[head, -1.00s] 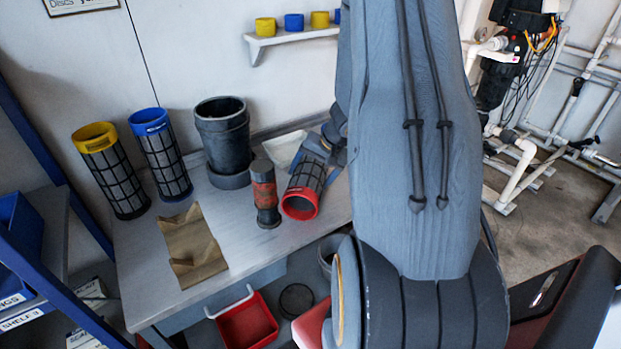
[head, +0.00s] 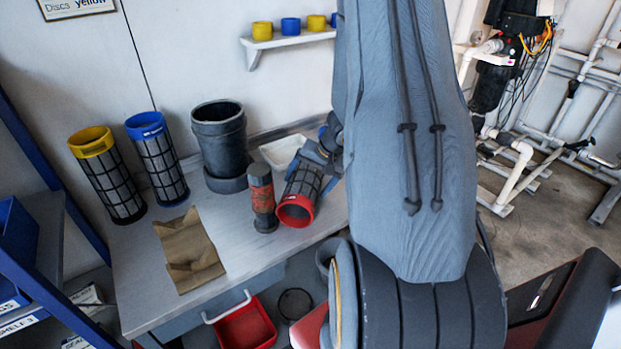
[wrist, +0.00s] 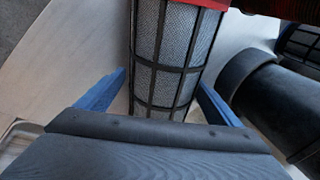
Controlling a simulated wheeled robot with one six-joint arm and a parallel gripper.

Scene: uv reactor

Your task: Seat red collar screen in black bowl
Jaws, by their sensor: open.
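The red collar screen (head: 303,188) is a dark mesh cylinder. It lies tilted on the bench, with its red collar (head: 296,210) toward the front. My gripper (head: 318,165) is at its far end, partly hidden by my arm. In the wrist view, the open blue fingers (wrist: 162,97) stand on either side of the screen (wrist: 170,55), with a gap visible at each side. The black bowl (head: 220,145) stands upright on the bench behind and left of the screen. A black cylinder at the right of the wrist view (wrist: 285,100) looks like the bowl.
A red-and-black cylinder (head: 262,195) stands close to the screen's left. Yellow (head: 108,180) and blue (head: 160,160) collar screens stand farther left. A white tray (head: 284,151) sits behind. Free bench (head: 235,250) shows to the cloth's right.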

